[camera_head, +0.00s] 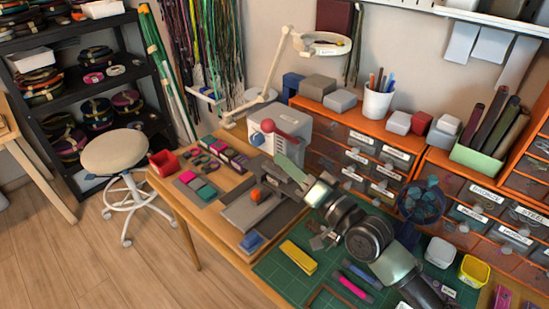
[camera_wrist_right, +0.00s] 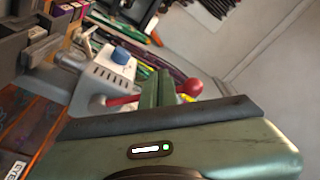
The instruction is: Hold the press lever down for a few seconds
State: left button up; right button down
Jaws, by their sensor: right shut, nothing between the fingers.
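The press (camera_head: 290,128) is a pale grey box with a blue knob (camera_head: 258,139) at the back of the wooden table. Its red lever (camera_head: 287,137) ends in a round red ball (camera_head: 268,125). My right gripper (camera_head: 283,160) is shut and empty, its green fingers just in front of the lever. In the right wrist view the fingers (camera_wrist_right: 158,88) cover the lever's middle, with the red ball (camera_wrist_right: 192,87) to their right and the red lever base (camera_wrist_right: 122,101) to their left. I cannot tell if they touch it. My left gripper is not in view.
A lamp (camera_head: 287,48) arches behind the press. Orange drawer units (camera_head: 345,150) stand close to its right. Thread blocks (camera_head: 225,155) and a red bin (camera_head: 163,163) lie left. A green mat (camera_head: 280,272) with tools is in front.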

jog(key=r+v, duration=0.1)
jog(key=v, duration=0.5)
jog(key=shift+s+b, duration=0.25)
jog(key=shift+b, duration=0.1)
jog(key=shift+r, duration=0.2)
